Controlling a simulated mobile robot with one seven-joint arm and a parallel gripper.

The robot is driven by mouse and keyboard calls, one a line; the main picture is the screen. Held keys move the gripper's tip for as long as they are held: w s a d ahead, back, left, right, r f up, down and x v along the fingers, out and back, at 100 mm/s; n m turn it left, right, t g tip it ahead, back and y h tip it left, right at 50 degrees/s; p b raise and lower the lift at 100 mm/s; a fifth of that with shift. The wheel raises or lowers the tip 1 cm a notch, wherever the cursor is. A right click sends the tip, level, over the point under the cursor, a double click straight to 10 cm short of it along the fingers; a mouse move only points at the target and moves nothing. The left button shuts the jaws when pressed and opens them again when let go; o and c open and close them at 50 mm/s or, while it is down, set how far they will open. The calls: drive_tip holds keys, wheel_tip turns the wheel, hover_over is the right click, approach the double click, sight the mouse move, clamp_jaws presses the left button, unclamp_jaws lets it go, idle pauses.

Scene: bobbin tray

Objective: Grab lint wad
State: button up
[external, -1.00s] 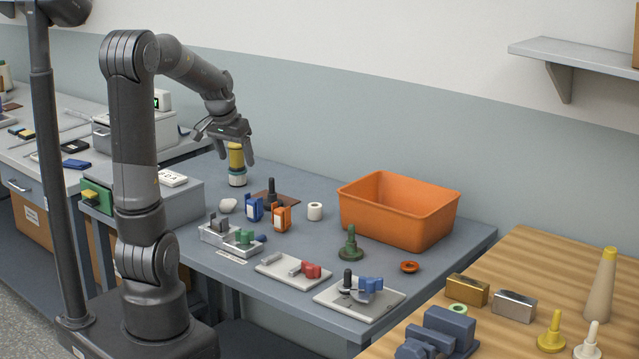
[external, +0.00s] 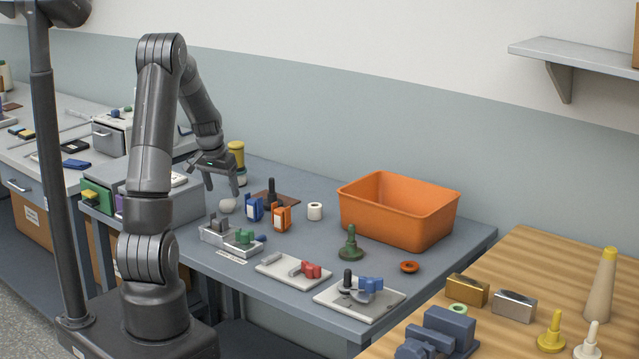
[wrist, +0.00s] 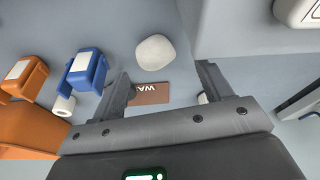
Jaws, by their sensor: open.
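The lint wad (external: 228,205) is a small, rounded, off-white lump on the blue-grey table, left of the blue holder. It also shows in the wrist view (wrist: 155,52), just beyond the fingertips and roughly in line with the gap between them. My gripper (external: 214,182) is open and empty, above the wad and apart from it. Its two fingers also show in the wrist view (wrist: 165,76), with nothing between them touching.
A blue holder (external: 254,209) and an orange holder (external: 282,219) stand right of the wad. A grey raised box (external: 183,205) is close on its left. A tray with green and grey parts (external: 220,238) lies in front. An orange bin (external: 400,222) stands farther right.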

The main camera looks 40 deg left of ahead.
sight(227, 201)
drive_tip(key=shift+d+x, duration=0.1)
drive_tip(key=shift+x, duration=1.2)
drive_tip(key=shift+d+x, duration=0.15)
drive_tip(key=shift+x, duration=1.2)
drive_tip(key=shift+c, duration=0.4)
drive_tip(key=c, duration=0.9)
drive_tip(key=shift+c, duration=0.4)
